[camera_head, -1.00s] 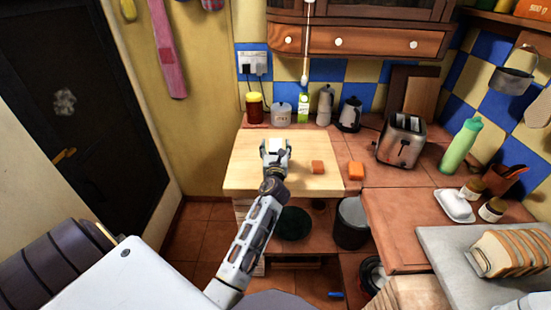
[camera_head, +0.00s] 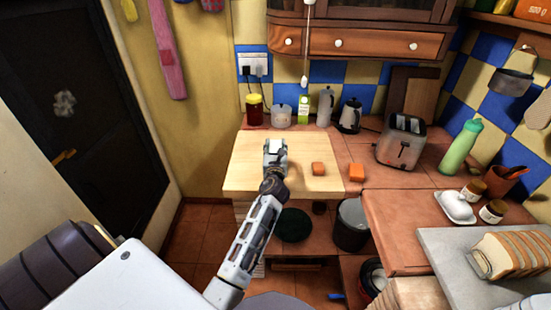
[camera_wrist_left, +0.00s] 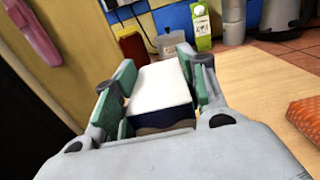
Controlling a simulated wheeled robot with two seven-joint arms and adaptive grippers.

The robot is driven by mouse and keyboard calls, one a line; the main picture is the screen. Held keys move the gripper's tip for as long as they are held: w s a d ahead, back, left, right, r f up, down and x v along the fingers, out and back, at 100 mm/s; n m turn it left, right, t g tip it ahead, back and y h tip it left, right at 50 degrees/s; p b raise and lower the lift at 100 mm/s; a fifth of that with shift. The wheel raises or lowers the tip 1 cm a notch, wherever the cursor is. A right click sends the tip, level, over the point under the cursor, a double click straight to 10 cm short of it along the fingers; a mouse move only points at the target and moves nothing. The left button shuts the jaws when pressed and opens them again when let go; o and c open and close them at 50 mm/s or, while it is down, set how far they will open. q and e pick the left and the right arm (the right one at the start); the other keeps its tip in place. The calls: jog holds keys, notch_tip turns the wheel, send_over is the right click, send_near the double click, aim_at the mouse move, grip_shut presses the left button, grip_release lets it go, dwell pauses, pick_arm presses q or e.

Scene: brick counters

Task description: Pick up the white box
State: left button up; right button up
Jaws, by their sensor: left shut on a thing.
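The white box (camera_wrist_left: 160,88) is between the green-padded fingers of my left gripper in the left wrist view. It has a white top and a dark blue lower side. My left gripper (camera_wrist_left: 158,92) is shut on it, with a finger on each side. In the head view my left gripper (camera_head: 275,147) is over the far left part of the light wooden board (camera_head: 245,178). The box is hard to make out there. I cannot tell whether it touches the board. My right gripper is not in view.
A red jar (camera_head: 254,110), a grey pot (camera_head: 281,115), a green-white carton (camera_head: 304,109) and a moka pot (camera_head: 325,106) stand behind. A toaster (camera_head: 401,143) and green bottle (camera_head: 460,147) are farther right.

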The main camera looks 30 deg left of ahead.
pick_arm(q)
jog(key=shift+c, duration=0.7)
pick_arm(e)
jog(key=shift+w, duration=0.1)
pick_arm(q)
jog(key=shift+r, duration=0.1)
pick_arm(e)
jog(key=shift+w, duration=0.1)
pick_arm(q)
jog(key=shift+r, duration=0.15)
jog(key=shift+r+p, duration=0.35)
jog(key=shift+r, duration=0.3)
notch_tip(320, 180, up, 7)
jog(key=shift+f+p, duration=0.1)
jog(key=shift+p, duration=0.8)
jog(key=shift+r, duration=0.75)
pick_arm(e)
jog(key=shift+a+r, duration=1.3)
